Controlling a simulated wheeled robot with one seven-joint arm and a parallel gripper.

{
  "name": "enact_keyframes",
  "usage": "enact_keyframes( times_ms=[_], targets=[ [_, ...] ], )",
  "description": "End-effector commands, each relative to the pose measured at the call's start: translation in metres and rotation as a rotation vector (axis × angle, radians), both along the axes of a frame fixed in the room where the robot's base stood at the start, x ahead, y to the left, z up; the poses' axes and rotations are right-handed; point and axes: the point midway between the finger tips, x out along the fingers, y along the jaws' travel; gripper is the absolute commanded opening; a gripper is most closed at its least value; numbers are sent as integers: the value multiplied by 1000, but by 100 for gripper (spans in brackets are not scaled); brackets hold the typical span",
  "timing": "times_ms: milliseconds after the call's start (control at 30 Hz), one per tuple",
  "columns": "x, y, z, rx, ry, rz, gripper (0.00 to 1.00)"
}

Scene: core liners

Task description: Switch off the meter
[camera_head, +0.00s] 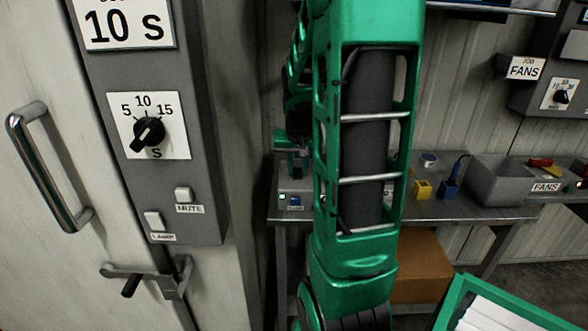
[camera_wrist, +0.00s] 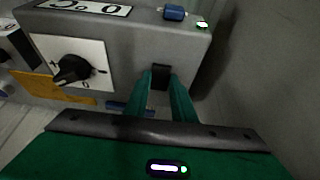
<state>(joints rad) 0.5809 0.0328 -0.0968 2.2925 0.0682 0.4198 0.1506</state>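The meter is a grey box (camera_wrist: 120,40) that fills the upper part of the wrist view. Its front has a black rotary knob (camera_wrist: 73,69) on a white plate and a small black part (camera_wrist: 161,76) farther right. Its top has a blue button (camera_wrist: 174,12) and a lit green lamp (camera_wrist: 202,25). My gripper (camera_wrist: 163,82) has its green fingers parted at the front, one on each side of the small black part; contact is unclear. In the head view the meter (camera_head: 292,187) stands on the bench, mostly hidden behind my arm.
A cardboard box (camera_head: 420,265) is below.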

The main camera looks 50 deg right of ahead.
Motion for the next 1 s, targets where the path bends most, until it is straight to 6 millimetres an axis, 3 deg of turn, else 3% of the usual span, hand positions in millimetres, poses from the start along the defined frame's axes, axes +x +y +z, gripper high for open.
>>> enact_keyframes(
  times_ms=[967,1000],
  targets=[
    [6,-4,3,150,125,4,1],
    [6,-4,3,150,125,4,26]
  ],
)
